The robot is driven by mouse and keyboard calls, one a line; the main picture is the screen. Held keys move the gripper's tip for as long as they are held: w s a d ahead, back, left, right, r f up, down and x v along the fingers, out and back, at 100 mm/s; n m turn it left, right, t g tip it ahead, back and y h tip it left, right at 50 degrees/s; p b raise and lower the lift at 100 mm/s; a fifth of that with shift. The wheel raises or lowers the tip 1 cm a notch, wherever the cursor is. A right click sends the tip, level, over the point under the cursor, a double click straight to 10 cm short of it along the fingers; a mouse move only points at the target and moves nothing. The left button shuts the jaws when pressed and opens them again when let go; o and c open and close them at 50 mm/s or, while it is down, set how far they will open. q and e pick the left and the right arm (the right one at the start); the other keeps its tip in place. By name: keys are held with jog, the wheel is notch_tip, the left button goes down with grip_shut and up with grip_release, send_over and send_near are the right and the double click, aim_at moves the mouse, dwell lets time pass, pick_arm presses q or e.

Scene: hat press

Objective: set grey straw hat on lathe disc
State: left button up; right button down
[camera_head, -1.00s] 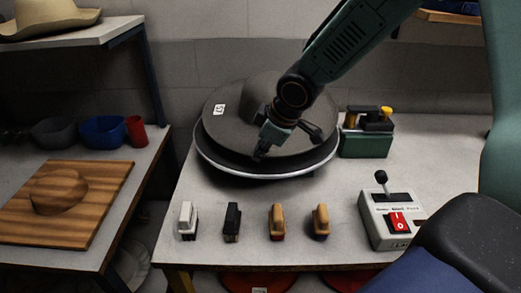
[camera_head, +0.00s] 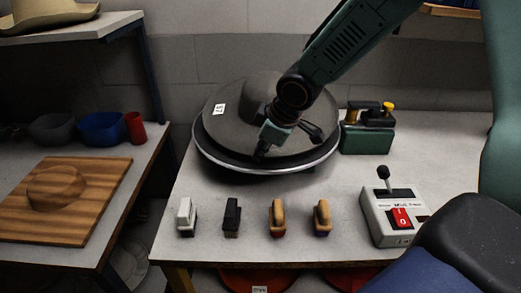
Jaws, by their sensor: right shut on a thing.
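The grey straw hat (camera_head: 232,133) lies brim down over the lathe disc (camera_head: 212,158), with its crown up and a small white tag on the left of the brim. Only the disc's pale rim and dark edge show below the brim; I cannot tell whether the hat rests fully on it. My right gripper (camera_head: 262,150) is shut on the hat's brim at the near side, and my right arm hides part of the crown. My left gripper is not in view.
Several brushes (camera_head: 277,217) stand along the table's front. A control box (camera_head: 393,216) with a lever and red switch is at right. A green device (camera_head: 368,130) stands right of the disc. A wooden hat block (camera_head: 57,188) and bowls (camera_head: 102,128) are on the left table.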

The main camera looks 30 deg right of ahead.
jog(key=c, duration=1.4)
grip_release()
jog(key=v, duration=0.7)
jog(key=shift+r, duration=0.25)
jog(key=shift+s, duration=0.15)
